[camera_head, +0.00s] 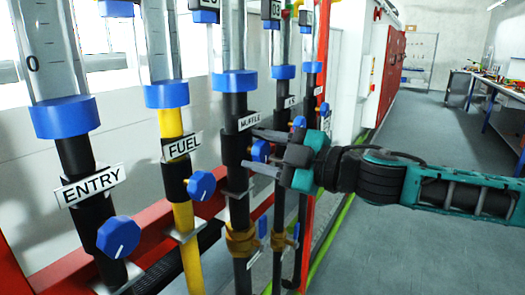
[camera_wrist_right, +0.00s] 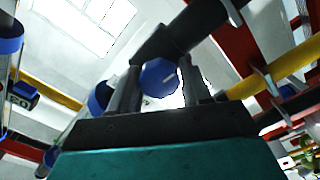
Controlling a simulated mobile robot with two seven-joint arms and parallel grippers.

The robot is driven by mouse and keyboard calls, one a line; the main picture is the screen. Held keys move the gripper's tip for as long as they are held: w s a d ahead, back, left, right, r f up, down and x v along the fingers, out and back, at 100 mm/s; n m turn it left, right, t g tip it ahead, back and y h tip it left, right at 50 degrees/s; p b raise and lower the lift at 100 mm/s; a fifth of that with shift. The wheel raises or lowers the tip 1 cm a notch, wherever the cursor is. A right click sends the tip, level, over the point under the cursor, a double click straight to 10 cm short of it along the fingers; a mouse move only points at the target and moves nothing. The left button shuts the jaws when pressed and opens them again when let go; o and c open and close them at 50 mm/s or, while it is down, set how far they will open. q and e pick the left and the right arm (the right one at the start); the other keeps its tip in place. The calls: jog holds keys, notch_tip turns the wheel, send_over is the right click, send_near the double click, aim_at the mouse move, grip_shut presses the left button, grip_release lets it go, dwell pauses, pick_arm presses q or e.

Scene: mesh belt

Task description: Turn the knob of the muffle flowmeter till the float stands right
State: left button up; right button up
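The muffle flowmeter is the black pipe with a white MUFFLE label (camera_head: 249,121), a blue collar (camera_head: 235,81) and a clear tube (camera_head: 232,35) above. No float can be made out in the part of the tube in view. Its blue knob (camera_head: 260,150) faces my right gripper (camera_head: 264,151). The fingers reach in from the right, one above and one below the knob. My left gripper is out of view.
The FUEL knob (camera_head: 201,185) and ENTRY knob (camera_head: 118,237) stand to the left on neighbouring pipes. More flowmeters with blue collars (camera_head: 284,72) stand close behind on the right. Open floor (camera_head: 420,250) lies to the right, with a workbench (camera_head: 497,88) beyond.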

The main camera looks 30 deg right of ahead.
jog(key=c, duration=0.6)
jog(key=shift+n, duration=0.4)
jog(key=o, duration=1)
jog(key=shift+o, duration=0.2)
